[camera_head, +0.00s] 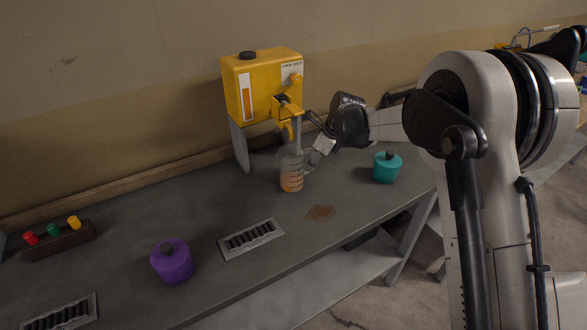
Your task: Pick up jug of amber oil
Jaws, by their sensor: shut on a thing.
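The jug of amber oil (291,170) is a clear measuring jug with markings and amber liquid in its lower part. It stands upright beneath the spout of a yellow dispenser (247,86), on or just above the grey bench. My gripper (316,152) reaches in from the right and is shut on the jug's right side, at its handle. The exact finger contact is small and partly hidden.
A teal lidded pot (387,167) stands right of the jug, near my arm. A purple pot (173,262), a slotted drain grate (251,238) and an amber spill (320,213) are on the bench (130,210). A rack with coloured caps (60,240) is at left.

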